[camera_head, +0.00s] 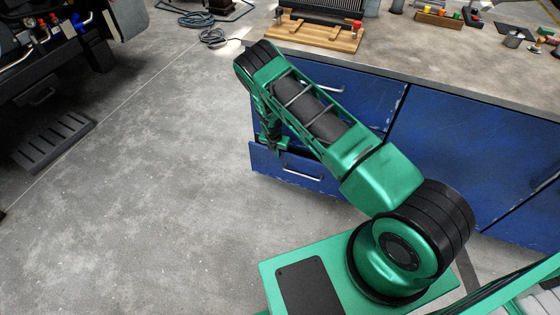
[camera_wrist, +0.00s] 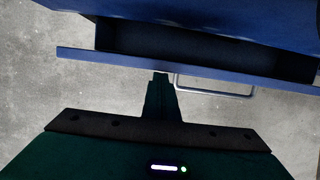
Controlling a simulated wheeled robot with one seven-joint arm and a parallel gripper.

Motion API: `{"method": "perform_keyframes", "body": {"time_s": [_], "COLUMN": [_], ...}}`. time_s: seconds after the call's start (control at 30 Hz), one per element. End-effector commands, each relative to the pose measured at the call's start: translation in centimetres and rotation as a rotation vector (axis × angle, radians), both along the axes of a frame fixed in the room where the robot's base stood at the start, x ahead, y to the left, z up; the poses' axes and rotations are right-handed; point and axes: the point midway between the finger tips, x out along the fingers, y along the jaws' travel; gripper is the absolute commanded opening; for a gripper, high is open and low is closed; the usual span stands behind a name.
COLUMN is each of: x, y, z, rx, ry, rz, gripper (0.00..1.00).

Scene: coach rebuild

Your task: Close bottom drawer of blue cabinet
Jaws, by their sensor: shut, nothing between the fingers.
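The blue cabinet (camera_head: 440,140) stands under a grey worktop. Its bottom drawer (camera_head: 270,166) is partly pulled out, with a silver bar handle (camera_head: 303,173) on its front. In the wrist view the dark drawer interior (camera_wrist: 200,45) shows behind the drawer front's top edge (camera_wrist: 85,54), and the handle (camera_wrist: 215,93) lies right of my fingers. My gripper (camera_wrist: 161,74) is shut and empty, its tip at the drawer front left of the handle; I cannot tell whether it touches. In the head view my gripper (camera_head: 274,148) is by the drawer's left part, partly hidden by my arm.
The worktop (camera_head: 400,62) holds a wooden board (camera_head: 310,35) and small parts. The other visible cabinet fronts look shut. Open concrete floor (camera_head: 170,190) lies left of the drawer. A black step plate (camera_head: 55,140) and a cable (camera_head: 212,38) lie farther off.

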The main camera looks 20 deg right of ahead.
Motion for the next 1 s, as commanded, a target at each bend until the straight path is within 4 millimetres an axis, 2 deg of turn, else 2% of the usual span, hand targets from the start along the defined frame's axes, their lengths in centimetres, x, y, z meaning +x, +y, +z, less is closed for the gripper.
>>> {"method": "perform_keyframes", "body": {"time_s": [0.13, 0.4, 0.77, 1.0], "x": [1.1, 1.7, 1.6, 0.2], "y": [-0.4, -0.4, -0.2, 1.5], "z": [-0.1, -0.1, 0.0, -0.1], "rx": [0.000, 0.000, 0.001, 0.000], "ry": [0.000, 0.000, 0.001, 0.004], "rz": [0.006, 0.010, 0.012, 0.012], "gripper": [0.00, 0.00, 0.00, 0.00]}}
